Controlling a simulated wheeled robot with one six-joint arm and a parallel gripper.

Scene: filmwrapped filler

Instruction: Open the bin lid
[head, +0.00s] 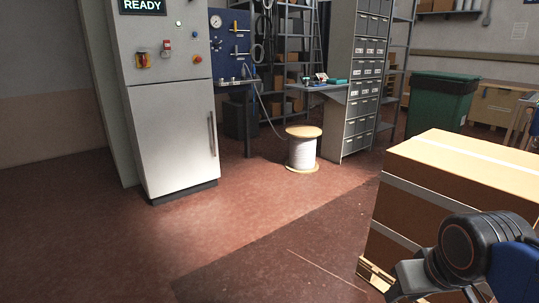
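A green bin (436,112) stands on the floor at the back right, between the grey shelving and a wooden crate. Its dark lid (446,82) lies flat across the top and looks closed. Part of my arm, a dark joint with a grey link and a blue section, shows at the lower right, far in front of the bin. My gripper's fingers are not in view.
A strapped cardboard box (460,190) on a pallet (376,279) blocks the right foreground. A cable spool (302,152) stands mid-floor before a workbench (318,90) and drawer cabinet (357,95). A grey machine cabinet (172,130) stands left. The red floor (240,225) is clear at centre.

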